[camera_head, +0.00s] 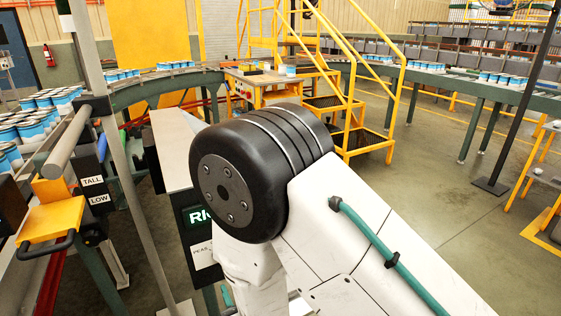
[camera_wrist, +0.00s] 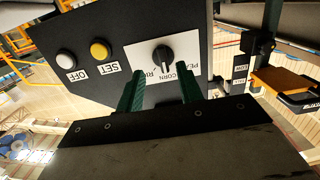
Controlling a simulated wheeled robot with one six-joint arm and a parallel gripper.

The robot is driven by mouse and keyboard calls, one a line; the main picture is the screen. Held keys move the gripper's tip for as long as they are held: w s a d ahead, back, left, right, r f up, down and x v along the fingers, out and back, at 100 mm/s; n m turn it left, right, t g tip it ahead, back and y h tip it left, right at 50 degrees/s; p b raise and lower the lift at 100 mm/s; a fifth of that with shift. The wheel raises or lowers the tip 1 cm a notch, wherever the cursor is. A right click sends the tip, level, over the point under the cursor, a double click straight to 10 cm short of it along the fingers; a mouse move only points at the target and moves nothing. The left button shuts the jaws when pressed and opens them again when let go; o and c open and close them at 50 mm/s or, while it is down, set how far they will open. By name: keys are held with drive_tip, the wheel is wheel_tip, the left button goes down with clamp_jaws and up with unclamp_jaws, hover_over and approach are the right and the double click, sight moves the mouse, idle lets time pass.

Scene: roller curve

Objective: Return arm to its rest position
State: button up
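My gripper (camera_wrist: 161,77) shows in the wrist view as two dark green fingers standing apart, with nothing between them. A black selector knob (camera_wrist: 163,58) on a white label plate lies just beyond the fingertips. The gap between fingertips and knob is hard to judge, but the fingers do not close on it. The knob sits on a dark control panel (camera_wrist: 130,25), which appears upside down. In the head view my arm's large black joint and white link fill the middle, and the gripper is hidden behind them.
The panel also has a yellow SET button (camera_wrist: 98,50) and a white OFF button (camera_wrist: 66,57). In the head view, a yellow TALL/LOW lever (camera_head: 50,220) and cans (camera_head: 45,104) are at left. Yellow stairs (camera_head: 340,100) stand behind. Open floor (camera_head: 440,200) lies right.

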drive_tip(key=s+d+f+g+h, duration=0.4)
drive_tip(key=s+f+g, duration=0.1)
drive_tip(key=f+g, duration=0.35)
drive_tip(key=s+d+r+m+g+h, duration=0.1)
drive_tip(key=s+d+r, duration=0.3)
drive_tip(key=d+r, duration=0.8)
drive_tip(key=s+d+r+m+g+h, duration=0.2)
drive_tip(key=s+d+r, duration=0.3)
drive_tip(key=d+r, duration=0.7)
drive_tip(key=s+d+r+m+g+h, duration=0.1)
drive_tip(key=s+d+r+m, duration=0.2)
drive_tip(key=d+r, duration=0.9)
drive_tip(key=shift+s+d+r+g+h, duration=0.15)
drive_tip(key=shift+s+r+g+h, duration=0.25)
drive_tip(key=shift+s+r, duration=0.5)
drive_tip(key=shift+s+f, duration=0.15)
